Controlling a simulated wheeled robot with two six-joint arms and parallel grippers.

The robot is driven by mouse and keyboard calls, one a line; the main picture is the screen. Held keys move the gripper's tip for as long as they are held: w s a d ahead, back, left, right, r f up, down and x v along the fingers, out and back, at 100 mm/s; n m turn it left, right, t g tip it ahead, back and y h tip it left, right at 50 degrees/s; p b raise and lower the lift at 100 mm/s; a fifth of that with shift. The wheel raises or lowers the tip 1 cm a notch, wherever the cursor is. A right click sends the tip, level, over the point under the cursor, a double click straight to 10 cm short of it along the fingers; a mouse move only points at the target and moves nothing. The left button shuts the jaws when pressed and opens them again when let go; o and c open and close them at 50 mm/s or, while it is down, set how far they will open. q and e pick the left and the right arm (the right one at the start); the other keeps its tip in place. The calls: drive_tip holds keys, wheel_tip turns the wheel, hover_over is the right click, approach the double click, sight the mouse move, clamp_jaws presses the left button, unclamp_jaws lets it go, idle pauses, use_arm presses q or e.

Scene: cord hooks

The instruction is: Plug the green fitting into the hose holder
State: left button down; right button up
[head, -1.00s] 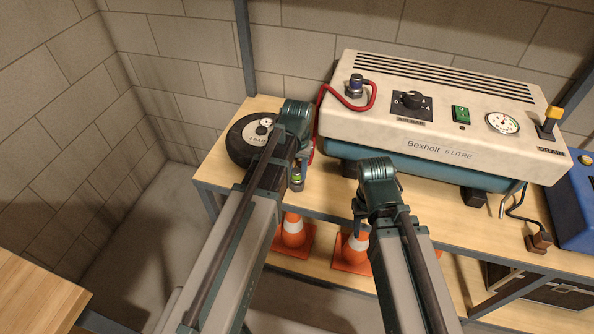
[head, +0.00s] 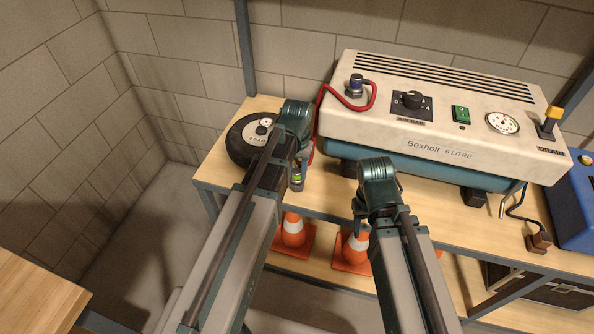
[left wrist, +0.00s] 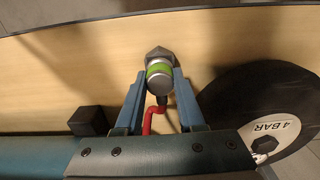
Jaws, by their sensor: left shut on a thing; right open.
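My left gripper (left wrist: 160,77) is shut on the green fitting (left wrist: 159,69), a silvery cylinder with a green band. The red hose (left wrist: 158,118) runs from it between the fingers. A grey hexagonal piece (left wrist: 157,52), seemingly the hose holder, shows right behind the fitting, in line with it; I cannot tell whether the fitting is seated in it. In the head view the green band (head: 297,178) shows beside my left gripper (head: 303,163), near the table's front edge. My right gripper (head: 359,207) is open and empty, in front of the compressor.
A black round 4 BAR unit (head: 243,145) sits close left. Orange cones (head: 293,232) stand on the lower shelf. The table's left front corner is bare.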

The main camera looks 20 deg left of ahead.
use_arm(q)
drive_tip(key=shift+f+b, duration=0.6)
drive_tip(key=shift+c, duration=2.2)
unclamp_jaws()
drive_tip(key=shift+r, duration=0.15)
wheel_tip(320, 180, up, 14)
drive_tip(key=p, duration=1.4)
drive_tip(key=shift+f, duration=0.2)
drive_tip(key=s+d+m+y, duration=0.1)
drive_tip(key=s+d+m, duration=0.2)
drive_tip(key=s+d, duration=0.7)
drive_tip(key=s, duration=0.4)
drive_tip(key=shift+s+d, duration=0.15)
drive_tip(key=shift+d, duration=0.1)
